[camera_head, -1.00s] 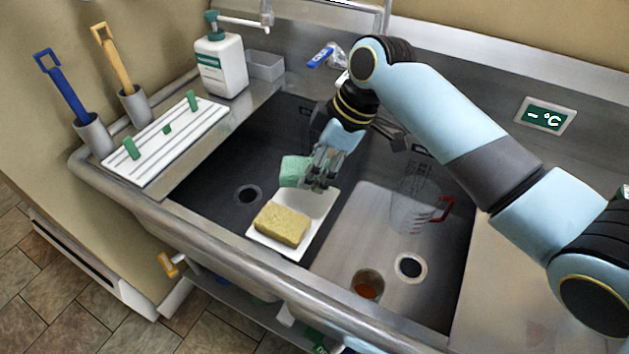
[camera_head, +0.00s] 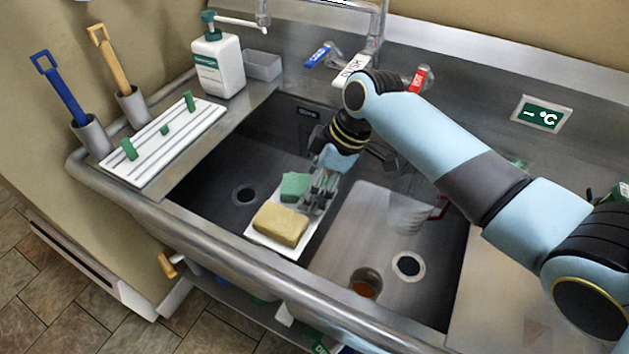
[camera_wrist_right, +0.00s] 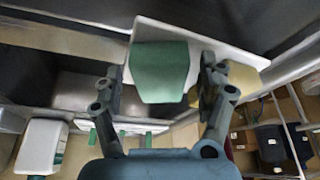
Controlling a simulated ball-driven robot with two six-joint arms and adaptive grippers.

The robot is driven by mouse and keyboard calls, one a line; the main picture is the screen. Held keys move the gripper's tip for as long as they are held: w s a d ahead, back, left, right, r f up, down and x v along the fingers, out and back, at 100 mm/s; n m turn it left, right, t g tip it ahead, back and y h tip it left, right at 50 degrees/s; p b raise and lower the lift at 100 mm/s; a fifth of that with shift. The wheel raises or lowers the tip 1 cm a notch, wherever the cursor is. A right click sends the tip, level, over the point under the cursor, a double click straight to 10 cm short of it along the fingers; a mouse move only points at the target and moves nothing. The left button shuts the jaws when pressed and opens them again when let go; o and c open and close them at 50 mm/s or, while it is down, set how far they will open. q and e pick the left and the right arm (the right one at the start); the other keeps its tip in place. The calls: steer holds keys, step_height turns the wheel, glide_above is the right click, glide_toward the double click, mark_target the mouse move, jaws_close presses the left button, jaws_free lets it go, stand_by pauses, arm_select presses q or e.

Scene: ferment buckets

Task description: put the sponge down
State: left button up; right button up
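The green sponge (camera_head: 294,187) rests on the far part of the white tray (camera_head: 318,229), behind a yellow sponge (camera_head: 281,224). My right gripper (camera_head: 316,199) is low over the tray, just right of the green sponge. In the right wrist view the green sponge (camera_wrist_right: 159,72) lies between the two spread fingers (camera_wrist_right: 160,80), with a gap visible on each side. The right gripper looks open. My left gripper is not in view.
The tray sits by the divider between the dark left basin (camera_head: 215,190) and the right basin (camera_head: 385,265). A measuring jug (camera_head: 410,212) and an amber item (camera_head: 366,283) are in the right basin. A soap bottle (camera_head: 219,65) and white rack (camera_head: 165,140) stand left.

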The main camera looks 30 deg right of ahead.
steer(key=v, duration=0.7)
steer(key=shift+r, duration=0.35)
steer(key=shift+s, duration=0.15)
